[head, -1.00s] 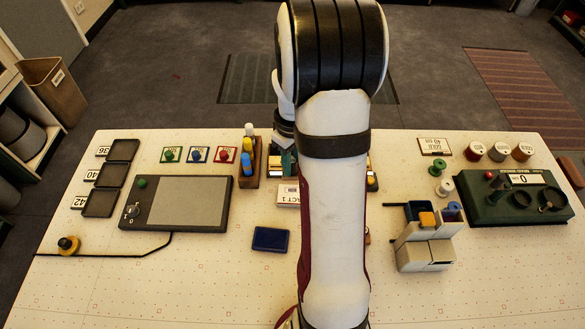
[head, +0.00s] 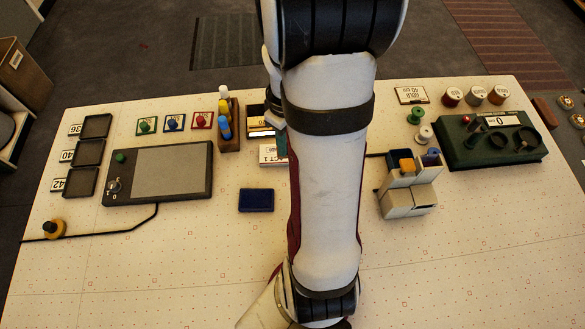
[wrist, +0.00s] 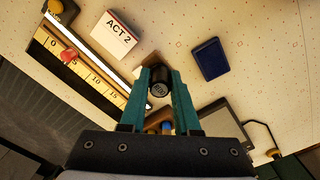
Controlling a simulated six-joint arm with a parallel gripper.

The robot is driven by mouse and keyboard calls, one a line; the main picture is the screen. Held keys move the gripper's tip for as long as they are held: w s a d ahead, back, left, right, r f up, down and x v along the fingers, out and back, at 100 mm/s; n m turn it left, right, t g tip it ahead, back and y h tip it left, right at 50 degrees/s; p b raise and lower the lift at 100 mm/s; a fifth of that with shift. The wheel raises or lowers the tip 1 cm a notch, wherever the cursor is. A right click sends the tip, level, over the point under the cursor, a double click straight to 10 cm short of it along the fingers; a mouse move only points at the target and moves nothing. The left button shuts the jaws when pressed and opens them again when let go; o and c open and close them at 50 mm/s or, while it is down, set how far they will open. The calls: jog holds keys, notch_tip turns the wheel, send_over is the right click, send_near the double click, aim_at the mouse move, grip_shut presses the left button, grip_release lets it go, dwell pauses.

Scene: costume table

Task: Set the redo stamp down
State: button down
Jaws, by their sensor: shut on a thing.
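My gripper (wrist: 162,82) is shut on a small black cylinder with a marked grey round end, taken as the redo stamp (wrist: 159,88). The stamp sits between the teal fingertips in the wrist view; its lettering is too small to read. Whether its far end touches anything below is hidden. In the head view my arm covers the stamp and most of the gripper. A dark blue pad (head: 256,201) lies on the table left of my arm; it also shows in the wrist view (wrist: 210,59).
A white ACT box (wrist: 117,36) and a numbered ruler strip (wrist: 90,75) lie near the gripper. A pen block (head: 229,130) and drawing tablet (head: 160,172) are left. White bins (head: 408,193) and a green device (head: 490,142) are right. The front table is clear.

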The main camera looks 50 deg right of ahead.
jog(key=s+a+f, duration=0.2)
jog(key=s+a, duration=0.1)
jog(key=s, duration=0.4)
jog(key=f, duration=0.6)
jog(key=shift+w+a+f, duration=0.1)
jog(key=shift+w+f, duration=0.1)
jog(key=shift+w, duration=0.05)
jog(key=shift+f, duration=0.1)
jog(key=c, duration=0.6)
grip_release()
jog(key=shift+c, duration=0.2)
